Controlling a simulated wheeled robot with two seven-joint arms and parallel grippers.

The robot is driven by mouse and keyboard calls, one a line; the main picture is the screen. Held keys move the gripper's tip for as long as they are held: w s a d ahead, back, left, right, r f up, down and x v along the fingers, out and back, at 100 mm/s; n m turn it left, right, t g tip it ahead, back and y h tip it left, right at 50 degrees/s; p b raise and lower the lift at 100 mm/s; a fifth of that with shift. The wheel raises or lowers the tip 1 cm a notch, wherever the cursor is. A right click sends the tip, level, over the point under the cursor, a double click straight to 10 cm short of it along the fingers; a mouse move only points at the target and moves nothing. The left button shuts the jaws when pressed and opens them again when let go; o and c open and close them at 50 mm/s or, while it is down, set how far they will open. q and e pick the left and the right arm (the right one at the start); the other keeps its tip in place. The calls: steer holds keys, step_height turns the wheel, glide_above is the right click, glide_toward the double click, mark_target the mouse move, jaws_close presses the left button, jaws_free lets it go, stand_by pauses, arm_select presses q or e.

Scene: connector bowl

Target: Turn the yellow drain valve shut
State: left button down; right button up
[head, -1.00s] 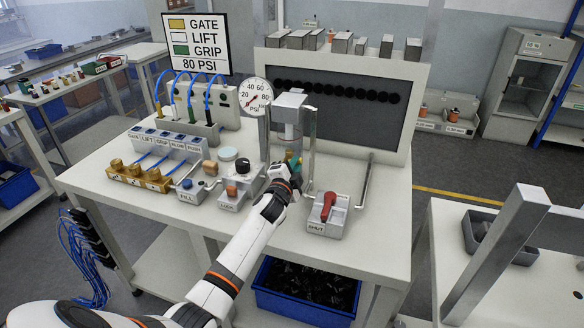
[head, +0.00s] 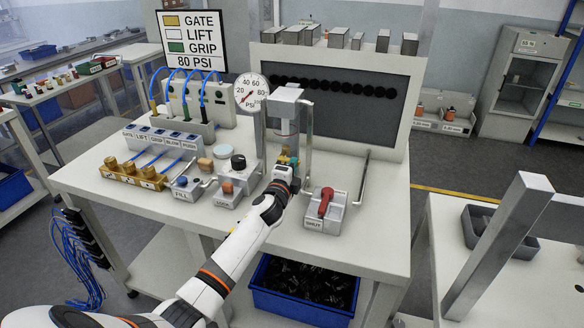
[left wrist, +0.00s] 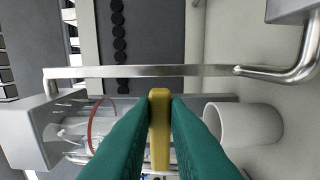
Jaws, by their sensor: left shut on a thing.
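The yellow drain valve handle (left wrist: 159,135) is a narrow upright bar between the two teal fingers in the left wrist view. My left gripper (left wrist: 158,110) is shut on it. In the head view my left gripper (head: 284,164) is at the foot of the clear cylinder unit (head: 288,122), between its metal uprights. Only a bit of yellow (head: 286,150) shows there above the fingers, so the handle's angle is hard to tell. My right gripper is not in view.
The red-lever switch block (head: 323,208) stands just right of my gripper. The LEAK block (head: 236,187) and FILL block (head: 188,186) stand to the left. The pressure gauge (head: 251,92) is behind. A blue bin (head: 300,304) sits under the bench.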

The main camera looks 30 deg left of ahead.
arm_select(q)
steer(key=shift+f, duration=0.1)
steer(key=c, duration=1.4)
jaws_free()
steer(key=shift+s, duration=0.1)
steer(key=v, duration=1.1)
steer(key=shift+s+b, duration=0.35)
steer(key=shift+s, duration=0.05)
